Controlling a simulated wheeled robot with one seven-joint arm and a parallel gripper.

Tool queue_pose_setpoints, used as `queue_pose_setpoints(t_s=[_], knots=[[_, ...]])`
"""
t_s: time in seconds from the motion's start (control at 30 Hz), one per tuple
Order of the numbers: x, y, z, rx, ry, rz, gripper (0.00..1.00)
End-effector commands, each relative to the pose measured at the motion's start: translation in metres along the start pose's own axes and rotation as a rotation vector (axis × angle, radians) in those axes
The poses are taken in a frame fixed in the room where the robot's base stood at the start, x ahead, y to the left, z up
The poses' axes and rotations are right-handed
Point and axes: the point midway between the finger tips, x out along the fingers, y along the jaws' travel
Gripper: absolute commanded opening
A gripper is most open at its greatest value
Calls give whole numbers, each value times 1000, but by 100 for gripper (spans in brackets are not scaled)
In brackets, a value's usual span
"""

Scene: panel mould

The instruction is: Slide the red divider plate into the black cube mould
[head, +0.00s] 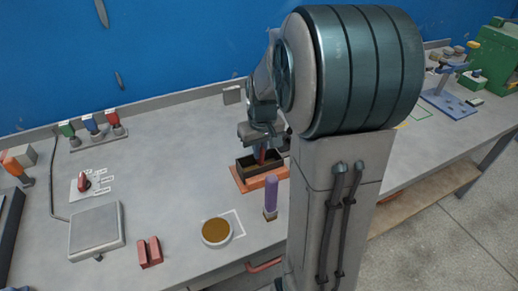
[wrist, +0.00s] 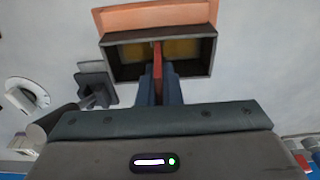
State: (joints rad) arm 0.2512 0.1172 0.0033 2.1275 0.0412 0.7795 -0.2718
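The black cube mould (wrist: 113,60) is an open-topped box on an orange base (head: 240,184); the mould also shows in the head view (head: 243,168), partly hidden by my gripper. Yellow-brown surfaces show inside it on both sides of the middle. The red divider plate (wrist: 157,63) is upright and edge-on between my fingers, at the middle of the mould. It also shows in the head view (head: 262,156). My gripper (wrist: 158,90) is shut on the plate, above the mould. How deep the plate's lower edge sits is hidden.
A purple-handled tool (head: 271,194) stands close in front of the mould. A bowl of brown material (head: 216,231), red blocks (head: 149,252) and a grey scale (head: 96,231) lie to the left.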

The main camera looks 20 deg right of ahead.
Motion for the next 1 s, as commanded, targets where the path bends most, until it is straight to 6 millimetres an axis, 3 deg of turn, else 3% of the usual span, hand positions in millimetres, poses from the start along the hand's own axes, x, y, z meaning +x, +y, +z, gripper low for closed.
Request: queue_pose_setpoints(t_s=[0.57,0.67,0.7,1.0], knots=[[16,0,2,0,-1,0,0],[14,0,2,0,0,0,27],[14,0,2,0,0,0,30],[12,0,2,0,1,0,30]])
